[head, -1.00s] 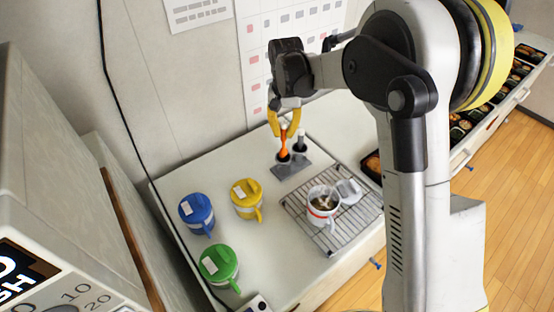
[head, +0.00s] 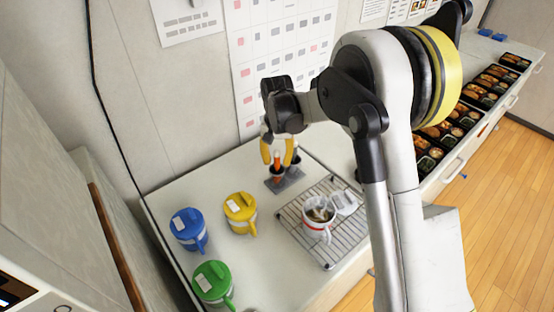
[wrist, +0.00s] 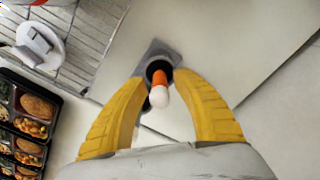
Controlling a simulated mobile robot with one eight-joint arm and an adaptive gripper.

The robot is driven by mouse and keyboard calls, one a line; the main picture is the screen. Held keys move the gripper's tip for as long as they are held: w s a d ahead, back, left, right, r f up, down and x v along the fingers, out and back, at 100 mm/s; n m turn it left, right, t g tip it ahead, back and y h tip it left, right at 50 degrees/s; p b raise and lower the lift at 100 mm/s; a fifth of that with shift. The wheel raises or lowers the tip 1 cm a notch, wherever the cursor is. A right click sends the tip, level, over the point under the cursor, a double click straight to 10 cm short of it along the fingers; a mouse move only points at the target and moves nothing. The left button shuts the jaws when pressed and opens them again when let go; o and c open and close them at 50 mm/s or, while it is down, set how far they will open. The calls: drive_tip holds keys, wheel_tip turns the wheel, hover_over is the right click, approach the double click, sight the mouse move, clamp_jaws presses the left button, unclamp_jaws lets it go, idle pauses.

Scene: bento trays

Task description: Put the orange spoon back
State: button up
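The orange spoon (head: 277,162) stands upright in one dark cup of the grey holder (head: 285,184). In the wrist view the orange handle (wrist: 162,77) with its white end points up toward the camera, out of the dark round opening. My gripper (head: 278,158) is around the spoon from above. Its yellow fingers (wrist: 160,78) are spread, with a gap on each side of the handle. The spoon's lower end is hidden inside the cup.
A second dark cup (head: 296,158) is beside the spoon on the holder. Blue (head: 188,232), yellow (head: 240,208) and green (head: 213,283) lidded mugs stand at the left. Bento trays (wrist: 24,122) lie nearby.

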wheel_tip(320, 180, up, 12)
drive_tip(key=p, duration=0.2)
drive_tip(key=shift+s+r+p, duration=0.1)
drive_tip(key=shift+r+p, duration=0.15)
drive_tip(key=shift+p, duration=0.05)
drive_tip(key=s+d+r+t, duration=0.2)
drive_tip(key=s+d+r, duration=0.3)
drive_tip(key=s+r, duration=0.15)
drive_tip(key=s+d+n+t, duration=0.1)
drive_tip(key=s+d, duration=0.3)
drive_tip(key=s, duration=0.6)
drive_tip(key=s+d+r+n+t, duration=0.1)
drive_tip(key=s+d+t, duration=0.3)
drive_tip(key=s, duration=0.7)
drive_tip(key=shift+r, duration=0.15)
wheel_tip(320, 180, down, 10)
drive_tip(key=b, duration=1)
drive_tip(key=shift+r, duration=0.1)
